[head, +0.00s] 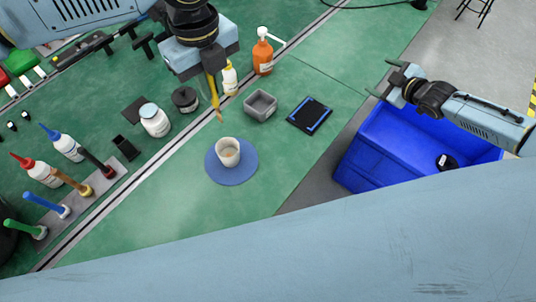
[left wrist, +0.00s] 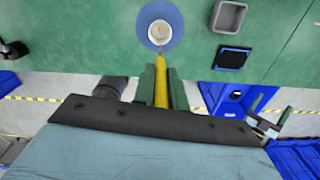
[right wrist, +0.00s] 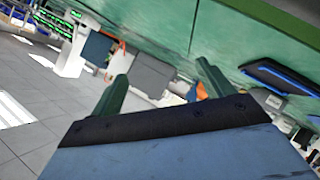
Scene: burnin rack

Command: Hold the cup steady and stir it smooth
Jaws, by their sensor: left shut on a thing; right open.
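A pale cup (head: 228,152) stands upright on a round blue mat (head: 232,176) on the green bench, with greyish-beige contents inside. The cup also shows in the left wrist view (left wrist: 159,32). My left gripper (head: 212,76) is shut on a yellow stirring stick (head: 215,98). The stick points down, its brown tip above and beyond the cup in the head view. In the left wrist view the stick (left wrist: 161,85) runs between the two green fingers toward the cup. My right gripper (head: 392,82) is open and empty, over the blue bin's far left corner, away from the cup.
A grey square tray (head: 261,105) and a black pad with blue edges (head: 310,115) lie right of the cup. A white jar (head: 155,120), an orange pump bottle (head: 263,52) and several glue bottles stand around. A blue bin (head: 375,150) is at the right. Bench in front of the mat is clear.

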